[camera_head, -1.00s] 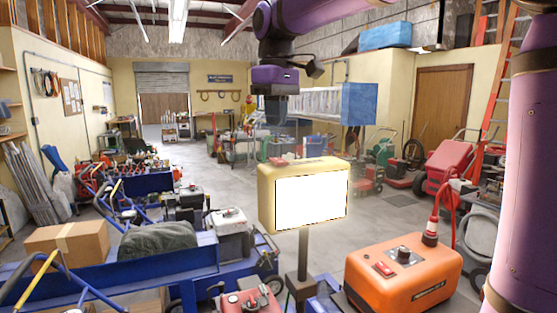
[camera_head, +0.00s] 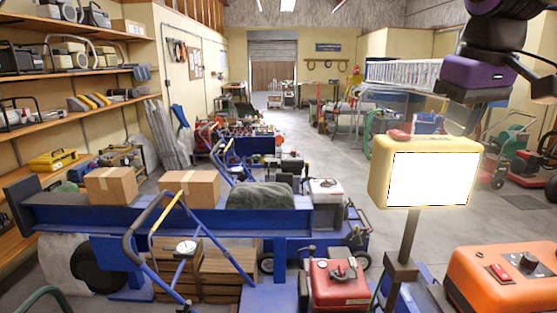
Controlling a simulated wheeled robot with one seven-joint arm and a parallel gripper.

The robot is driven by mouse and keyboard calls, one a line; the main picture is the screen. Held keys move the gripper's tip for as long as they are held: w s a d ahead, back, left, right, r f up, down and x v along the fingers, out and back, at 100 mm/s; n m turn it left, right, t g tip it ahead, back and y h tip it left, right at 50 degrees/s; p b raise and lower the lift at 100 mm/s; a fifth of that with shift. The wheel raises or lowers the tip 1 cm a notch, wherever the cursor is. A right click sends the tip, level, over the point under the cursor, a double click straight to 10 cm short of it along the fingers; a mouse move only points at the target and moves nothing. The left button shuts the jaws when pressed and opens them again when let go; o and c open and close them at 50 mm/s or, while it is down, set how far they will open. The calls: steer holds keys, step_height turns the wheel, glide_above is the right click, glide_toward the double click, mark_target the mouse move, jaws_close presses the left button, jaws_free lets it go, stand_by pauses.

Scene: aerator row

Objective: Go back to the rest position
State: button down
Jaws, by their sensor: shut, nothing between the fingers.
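My gripper (camera_head: 468,108) hangs at the upper right of the head view from my dark and purple wrist. It points down and is shut, with nothing held. Its fingertips are faint against the cluttered background. In the picture it is above and behind the top edge of the yellow-framed box with a blank white face (camera_head: 432,178), which stands on a post. I cannot tell the exact gap between them.
An orange machine (camera_head: 505,278) and a red machine (camera_head: 338,284) stand at the front. A blue cart (camera_head: 125,215) carries cardboard boxes (camera_head: 192,188). Shelves (camera_head: 75,75) line the left wall. Bare floor (camera_head: 340,160) lies open behind the cart.

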steer(key=s+d+f+m+t, duration=0.2)
steer(key=s+d+f+m, duration=0.1)
steer(key=s+f, duration=0.7)
steer(key=shift+s+f+t, duration=0.15)
steer(key=shift+s+t, duration=0.25)
steer(key=shift+s, duration=0.55)
steer(key=w+a+r+n+g, duration=0.2)
steer(key=w+a+r+n, duration=0.1)
steer(key=w+r+n, duration=0.6)
steer(key=w+a+r+n+g, duration=0.3)
steer(key=w+r+n, duration=0.5)
steer(key=w+r, duration=0.4)
steer(key=shift+w+a+r+n, duration=0.4)
steer(key=shift+a+r, duration=0.15)
steer(key=shift+a, duration=0.1)
steer(key=shift+s+f, duration=0.1)
steer(key=shift+f, duration=0.05)
